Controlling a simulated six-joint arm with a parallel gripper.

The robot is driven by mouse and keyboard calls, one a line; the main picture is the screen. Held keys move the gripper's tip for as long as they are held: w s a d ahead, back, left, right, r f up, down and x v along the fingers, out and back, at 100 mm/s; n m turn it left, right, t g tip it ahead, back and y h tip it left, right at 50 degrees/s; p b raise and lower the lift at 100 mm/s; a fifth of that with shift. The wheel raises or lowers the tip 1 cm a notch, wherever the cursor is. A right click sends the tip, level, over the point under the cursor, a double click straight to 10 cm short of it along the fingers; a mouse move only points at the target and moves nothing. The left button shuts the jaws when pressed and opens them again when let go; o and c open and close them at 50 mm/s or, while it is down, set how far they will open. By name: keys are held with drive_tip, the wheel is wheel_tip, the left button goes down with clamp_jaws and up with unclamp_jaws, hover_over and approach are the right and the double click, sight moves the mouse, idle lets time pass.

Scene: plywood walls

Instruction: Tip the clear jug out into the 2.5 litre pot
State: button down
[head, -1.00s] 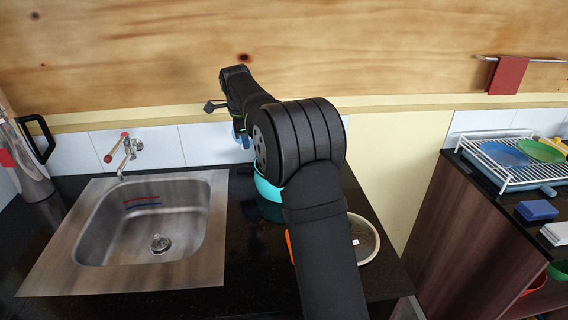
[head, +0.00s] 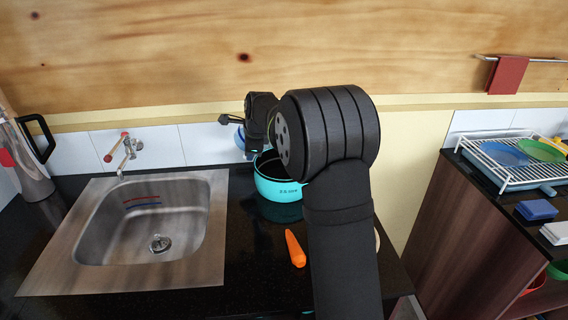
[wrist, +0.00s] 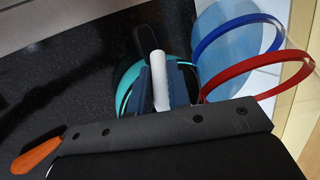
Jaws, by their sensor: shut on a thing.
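The turquoise pot (head: 278,188), with a label on its side, stands on the black counter right of the sink. My arm covers part of its right side. In the wrist view the pot (wrist: 124,88) shows behind my gripper (wrist: 160,88). The gripper's dark blue fingers are shut on a white bar that looks like the clear jug's handle. The see-through jug (wrist: 283,76) has a blue and a red band, with pale blue showing in it. In the head view only a bluish bit of it (head: 239,138) shows by the tiles; its tilt is unclear.
An orange carrot (head: 295,248) lies in front of the pot. The steel sink (head: 190,265) is at left, with a tap (head: 124,150) behind it and a steel flask (head: 30,160) at the far left. A dish rack (head: 500,170) stands on the right-hand unit.

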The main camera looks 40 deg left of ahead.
drive_tip(key=shift+f+y, duration=0.15)
drive_tip(key=shift+y, duration=0.25)
drive_tip(key=shift+a+f+m+y+p, duration=0.15)
drive_tip(key=shift+f+y, duration=0.25)
drive_tip(key=shift+y, duration=0.35)
drive_tip(key=shift+a+f+m+y+p, duration=0.15)
drive_tip(key=shift+f+y, duration=0.25)
drive_tip(key=shift+y, duration=0.35)
idle(0.7)
drive_tip(key=shift+f+y+p, duration=0.5)
drive_tip(key=shift+y+p, duration=0.1)
drive_tip(key=shift+y, duration=0.4)
idle(0.7)
drive_tip(key=shift+w+d+r+y, duration=0.1)
drive_tip(key=shift+d+r+y, duration=0.25)
drive_tip(key=shift+d+y, duration=0.45)
idle(0.7)
drive_tip(key=shift+f+m+y+p, duration=0.4)
drive_tip(key=shift+y+p, duration=0.1)
drive_tip(key=shift+y, duration=0.4)
idle(0.5)
drive_tip(key=shift+a+r+n+h, duration=0.15)
drive_tip(key=shift+a+h, duration=0.15)
drive_tip(key=shift+h, duration=0.4)
drive_tip(key=shift+a+n+h, duration=0.15)
drive_tip(key=shift+a+h, duration=0.1)
drive_tip(key=shift+h, duration=0.45)
drive_tip(key=shift+s, duration=0.2)
